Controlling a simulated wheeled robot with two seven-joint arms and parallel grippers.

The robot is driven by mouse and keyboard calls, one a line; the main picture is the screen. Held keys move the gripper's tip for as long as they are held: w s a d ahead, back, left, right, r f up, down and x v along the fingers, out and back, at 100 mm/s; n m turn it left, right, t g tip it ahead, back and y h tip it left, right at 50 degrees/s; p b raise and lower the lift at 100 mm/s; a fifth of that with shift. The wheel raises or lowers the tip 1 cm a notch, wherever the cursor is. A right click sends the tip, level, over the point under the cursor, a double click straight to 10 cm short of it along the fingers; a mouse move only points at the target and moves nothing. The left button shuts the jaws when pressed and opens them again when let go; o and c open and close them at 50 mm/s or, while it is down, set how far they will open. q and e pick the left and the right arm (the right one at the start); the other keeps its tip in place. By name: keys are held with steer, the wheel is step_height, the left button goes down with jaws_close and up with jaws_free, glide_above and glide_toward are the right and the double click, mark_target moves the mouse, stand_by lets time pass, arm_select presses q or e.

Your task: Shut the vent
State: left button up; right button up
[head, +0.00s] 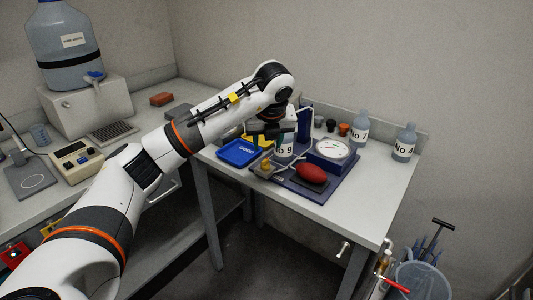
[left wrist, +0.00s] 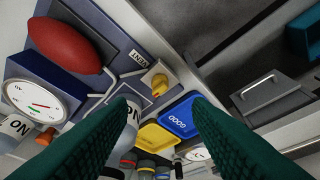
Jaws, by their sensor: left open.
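The vent (left wrist: 155,80) is a small yellow knob beside a "VENT" label, at the edge of a dark blue base (left wrist: 118,30) in the left wrist view. In the head view the vent (head: 266,166) shows at the left front of that base. I cannot tell its setting. A red bulb (head: 311,172) and a round dial gauge (head: 332,149) sit on the same unit. My left gripper (head: 268,130) is open above the unit. In the left wrist view its dark green fingers (left wrist: 158,99) are spread, with the vent beyond and between their tips, apart from them. My right gripper is not in view.
A bottle marked No 9 (head: 284,149) stands close under my left gripper. A blue tray (head: 239,152) and a yellow tray (head: 260,140) lie to the left. Bottles No 7 (head: 360,130) and No 4 (head: 404,145) stand at the back right. The table's front right is clear.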

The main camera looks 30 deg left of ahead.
arm_select(q)
steer(key=shift+v, duration=1.3)
